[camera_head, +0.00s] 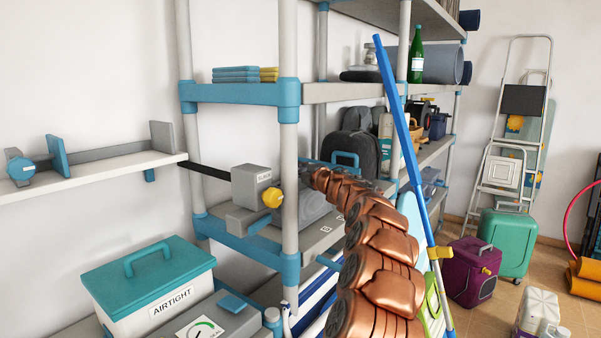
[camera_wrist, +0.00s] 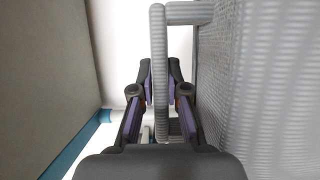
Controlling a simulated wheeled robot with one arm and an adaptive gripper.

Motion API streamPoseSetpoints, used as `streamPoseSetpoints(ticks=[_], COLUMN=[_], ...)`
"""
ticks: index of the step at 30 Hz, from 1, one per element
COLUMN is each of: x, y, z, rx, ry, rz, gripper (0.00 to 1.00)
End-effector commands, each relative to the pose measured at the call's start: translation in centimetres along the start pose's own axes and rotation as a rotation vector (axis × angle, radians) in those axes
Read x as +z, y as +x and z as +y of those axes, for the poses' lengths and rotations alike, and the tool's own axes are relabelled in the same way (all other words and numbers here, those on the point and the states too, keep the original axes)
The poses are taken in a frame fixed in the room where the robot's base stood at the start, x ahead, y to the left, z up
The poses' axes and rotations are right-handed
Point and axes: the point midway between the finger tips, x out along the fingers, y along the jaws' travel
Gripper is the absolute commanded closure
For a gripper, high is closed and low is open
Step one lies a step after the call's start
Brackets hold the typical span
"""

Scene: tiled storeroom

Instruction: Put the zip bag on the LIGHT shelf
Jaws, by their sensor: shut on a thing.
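In the wrist view my gripper (camera_wrist: 161,92) is shut on the grey loop handle (camera_wrist: 158,45) of a grey, ribbed thing (camera_wrist: 265,90), which I take for the zip bag. The thing fills the right side of that view. In the head view my copper-coloured arm reaches into the shelf unit, and my gripper is hidden near the front post. A rounded grey thing (camera_head: 316,207) shows below the arm's end, partly hidden by the post; it may be the same bag. Small labels on the shelf edges are too small to read, so I cannot tell which shelf is LIGHT.
The shelf unit's blue-cornered post (camera_head: 289,150) stands close by my arm. A grey box with a yellow knob (camera_head: 258,185) is left of it. A dark backpack (camera_head: 357,150) stands behind my arm, and a blue pole (camera_head: 398,110) leans at right. An AIRTIGHT box (camera_head: 150,300) is lower left.

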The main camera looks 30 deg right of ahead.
Motion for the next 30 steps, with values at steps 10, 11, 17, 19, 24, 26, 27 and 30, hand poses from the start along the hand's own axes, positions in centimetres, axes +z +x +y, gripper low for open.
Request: streamPoseSetpoints(ticks=[10, 11, 17, 19, 24, 26, 27, 30], x=[-0.06, -0.06, -0.06, -0.05, -0.05, -0.05, -0.05, -0.07], y=[0.00, 0.00, 0.01, 0.01, 0.01, 0.01, 0.01, 0.02], z=[-0.19, -0.27, -0.42, -0.42, -0.44, -0.45, -0.45, -0.30], rx=[0.001, 0.001, 0.000, 0.000, 0.000, 0.000, 0.000, 0.000], ry=[-0.001, -0.001, -0.001, -0.001, 0.000, 0.000, 0.000, 0.000], rz=[0.001, 0.001, 0.001, 0.001, 0.001, 0.001, 0.001, 0.001], gripper=[1.00, 1.00, 0.74, 0.67, 0.61, 0.61, 0.61, 0.61])
